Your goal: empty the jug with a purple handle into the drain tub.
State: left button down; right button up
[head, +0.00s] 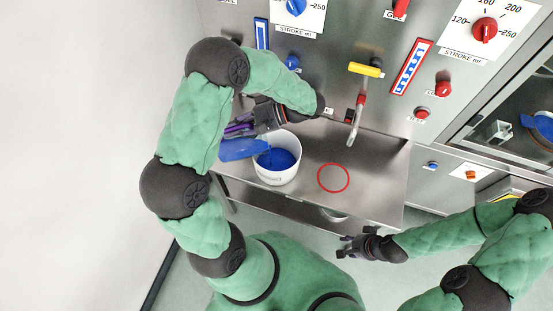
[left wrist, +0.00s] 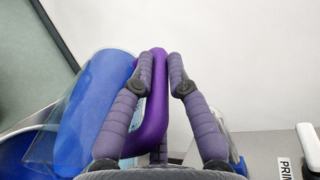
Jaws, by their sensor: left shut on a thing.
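The jug (head: 240,150) is clear-walled with blue liquid in it. In the head view it is tipped over to the right, its mouth at the left rim of the white drain tub (head: 278,178). Blue liquid lies in the tub. My left gripper (head: 238,127) is shut on the jug's purple handle; in the left wrist view, its fingers (left wrist: 158,85) stand on both sides of the handle (left wrist: 155,105), with the blue jug body (left wrist: 85,115) to the left. My right gripper (head: 347,246) is empty and looks open, low in front of the bench, apart from everything.
The tub stands on a steel bench, left of a red ring (head: 333,178) marked on the bare surface. A spout (head: 355,122) with a yellow-handled valve (head: 366,69) hangs above. The steel panel behind carries red and blue knobs. The bench right of the ring is clear.

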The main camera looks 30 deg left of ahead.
aim_at(242, 124)
pick_arm(q)
jog(key=shift+r, duration=0.1)
jog(key=shift+w+d+r+y, duration=0.25)
jog(key=shift+w+d+y, duration=0.05)
jog(key=shift+d, duration=0.05)
dwell(0.4)
jog(key=shift+w+d+r+g+y+p, duration=0.3)
jog(key=shift+d+g+p, duration=0.05)
jog(key=shift+g, duration=0.15)
jog(key=shift+r+p, duration=0.15)
jog(key=shift+p, duration=0.4)
jog(key=shift+w+d+r+y+p, duration=0.1)
jog(key=shift+w+d+y+p, duration=0.25)
jog(key=shift+p, duration=1.8)
jog(key=shift+s, duration=0.1)
